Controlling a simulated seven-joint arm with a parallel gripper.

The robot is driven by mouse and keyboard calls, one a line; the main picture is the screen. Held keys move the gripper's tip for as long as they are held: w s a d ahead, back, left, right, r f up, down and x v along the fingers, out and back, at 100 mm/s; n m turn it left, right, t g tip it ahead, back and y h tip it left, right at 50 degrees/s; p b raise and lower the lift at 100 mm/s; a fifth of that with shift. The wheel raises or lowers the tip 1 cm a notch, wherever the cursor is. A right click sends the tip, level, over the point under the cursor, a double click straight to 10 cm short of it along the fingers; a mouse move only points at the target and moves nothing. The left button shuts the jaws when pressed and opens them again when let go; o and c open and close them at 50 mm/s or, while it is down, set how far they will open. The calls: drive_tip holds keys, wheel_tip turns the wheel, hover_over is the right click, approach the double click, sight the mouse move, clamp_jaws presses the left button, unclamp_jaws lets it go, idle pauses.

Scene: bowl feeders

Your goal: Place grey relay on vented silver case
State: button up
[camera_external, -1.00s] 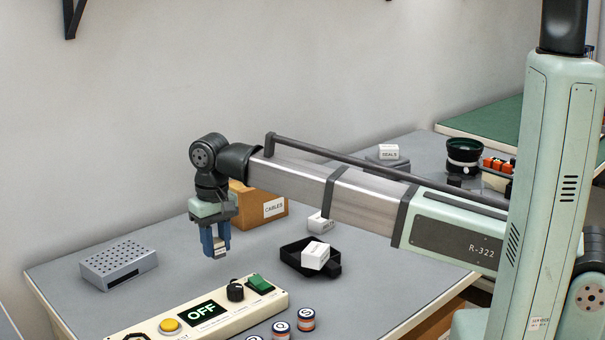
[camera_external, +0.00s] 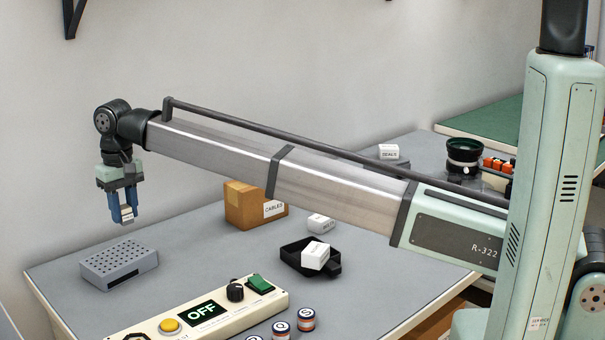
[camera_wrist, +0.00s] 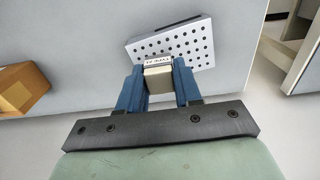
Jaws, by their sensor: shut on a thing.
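The vented silver case (camera_external: 118,264), a low box with rows of holes on top, lies on the left of the table. My gripper (camera_external: 124,218) is in the air above the case, its blue fingers pointing down. It is shut on the grey relay (camera_external: 127,214), a small block with a white label. In the wrist view the relay (camera_wrist: 158,78) sits between the two fingers (camera_wrist: 158,88). The perforated top of the case (camera_wrist: 185,44) shows beyond it, partly hidden by the relay and fingers. The relay is apart from the case in the outside view.
A cardboard box marked CABLES (camera_external: 245,208) stands right of the gripper. A control panel (camera_external: 218,308) reading OFF lies at the front. A black tray (camera_external: 293,259) with a white box (camera_external: 316,255) is farther right. Table around the case is clear.

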hover_over(117, 256)
drive_tip(key=shift+f, duration=4.6)
drive_tip(key=shift+f, duration=0.1)
drive_tip(key=o, duration=1)
wheel_tip(117, 256, up, 12)
drive_tip(key=shift+r, duration=0.1)
